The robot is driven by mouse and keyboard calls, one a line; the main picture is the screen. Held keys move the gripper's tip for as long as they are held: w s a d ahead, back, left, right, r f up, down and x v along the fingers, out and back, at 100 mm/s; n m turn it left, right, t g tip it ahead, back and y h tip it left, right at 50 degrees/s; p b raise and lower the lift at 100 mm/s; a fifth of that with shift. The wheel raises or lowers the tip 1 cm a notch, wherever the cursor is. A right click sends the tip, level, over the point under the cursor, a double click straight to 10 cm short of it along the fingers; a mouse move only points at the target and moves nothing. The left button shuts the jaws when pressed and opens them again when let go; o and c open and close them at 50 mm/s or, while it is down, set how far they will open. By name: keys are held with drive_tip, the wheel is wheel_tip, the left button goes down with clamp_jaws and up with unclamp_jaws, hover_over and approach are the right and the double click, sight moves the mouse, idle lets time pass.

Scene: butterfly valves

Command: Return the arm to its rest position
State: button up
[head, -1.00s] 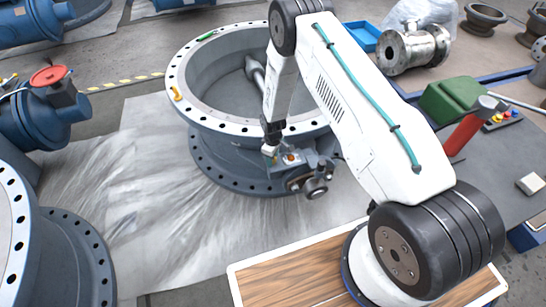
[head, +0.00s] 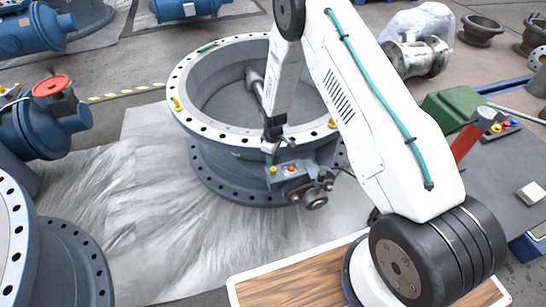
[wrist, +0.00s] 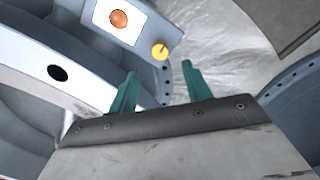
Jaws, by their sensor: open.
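My gripper (head: 270,154) hangs at the near side of the large grey flanged valve body (head: 214,114), beside a small grey control box (head: 280,177) mounted on its outside. The wrist view shows its two teal fingers (wrist: 159,80) apart, with nothing between them. An orange-red button (wrist: 118,19) on a white plate and a yellow knob (wrist: 159,50) on the box lie beyond the fingertips. My white arm reaches over the valve's right side and hides part of its rim.
A blue valve with a red cap (head: 53,86) stands at left. A grey flanged body (head: 68,262) is at lower left. Wrapped floor (head: 150,215) lies open in front.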

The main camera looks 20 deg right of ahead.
idle(0.3)
drive_tip(key=s+d+r+m+g, duration=0.1)
drive_tip(key=s+r+m, duration=0.1)
drive_tip(key=s+r, duration=0.7)
drive_tip(key=s+r+m+g, duration=0.2)
drive_tip(key=s+r+m, duration=0.15)
drive_tip(key=r, duration=0.95)
drive_tip(key=s+d+r+m+g, duration=0.1)
drive_tip(key=s+r+m, duration=0.1)
drive_tip(key=s+r, duration=0.75)
drive_tip(key=s+d+r+m+t, duration=0.1)
drive_tip(key=s+r+t, duration=0.4)
drive_tip(key=s+r, duration=1.1)
wheel_tip(320, 180, up, 4)
drive_tip(key=shift+d+f+m, duration=0.15)
drive_tip(key=shift+d+m, duration=0.15)
drive_tip(key=shift+m, duration=0.05)
